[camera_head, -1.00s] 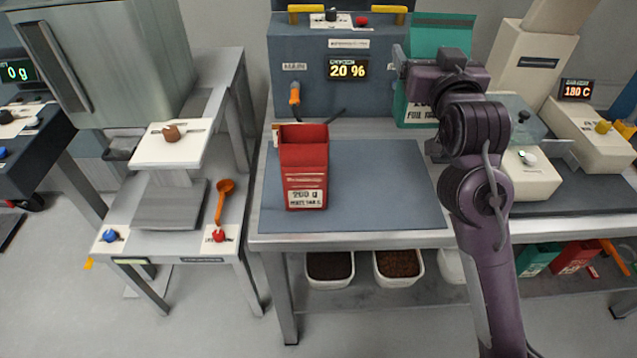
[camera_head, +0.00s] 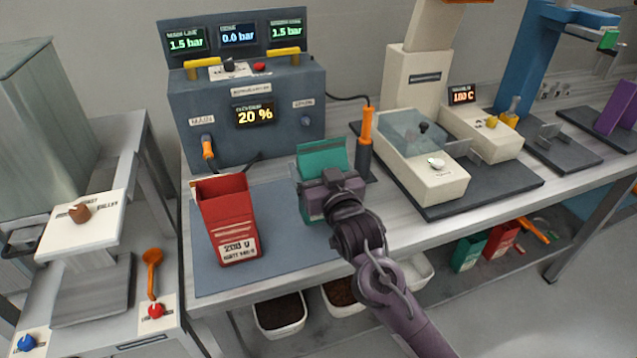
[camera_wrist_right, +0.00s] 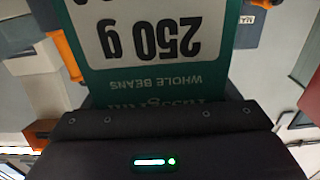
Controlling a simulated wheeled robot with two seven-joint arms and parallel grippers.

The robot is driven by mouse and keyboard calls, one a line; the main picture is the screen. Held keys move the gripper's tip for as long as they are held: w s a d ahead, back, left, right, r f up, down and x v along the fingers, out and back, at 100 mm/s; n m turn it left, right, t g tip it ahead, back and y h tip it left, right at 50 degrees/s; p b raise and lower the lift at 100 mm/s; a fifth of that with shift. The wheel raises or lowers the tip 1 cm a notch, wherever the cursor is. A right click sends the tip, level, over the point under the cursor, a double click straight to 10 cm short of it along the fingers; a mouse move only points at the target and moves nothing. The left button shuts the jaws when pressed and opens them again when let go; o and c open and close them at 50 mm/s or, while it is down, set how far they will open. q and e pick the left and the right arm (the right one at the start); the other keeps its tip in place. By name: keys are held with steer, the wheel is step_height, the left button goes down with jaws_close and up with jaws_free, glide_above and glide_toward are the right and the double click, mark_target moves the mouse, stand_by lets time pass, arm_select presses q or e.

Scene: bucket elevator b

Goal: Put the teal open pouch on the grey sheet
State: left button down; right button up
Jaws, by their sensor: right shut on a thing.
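The teal open pouch (camera_head: 322,158) is in my right gripper (camera_head: 330,188), near the right edge of the grey sheet (camera_head: 215,284). My right gripper is shut on it. In the head view the gripper covers most of the pouch, and I cannot tell whether its base touches the sheet. In the right wrist view the pouch (camera_wrist_right: 150,75) fills the upper middle, with its white label reading 250 g upside down. The left gripper is not in view.
A red open pouch (camera_head: 228,222) stands on the left part of the sheet. Behind is a blue-grey box (camera_head: 252,140) reading 20 %. An orange-handled tool (camera_head: 366,130) stands behind the gripper, and a cream machine (camera_head: 425,170) stands to its right. Bare sheet lies between the pouches.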

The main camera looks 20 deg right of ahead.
steer(key=shift+f, duration=1.95)
steer(key=shift+f, duration=0.15)
steer(key=o, duration=0.7)
steer(key=shift+s, duration=0.3)
steer(key=s+b, duration=0.1)
steer(key=s, duration=1)
steer(key=shift+s+d, duration=0.15)
steer(key=shift+s, duration=0.05)
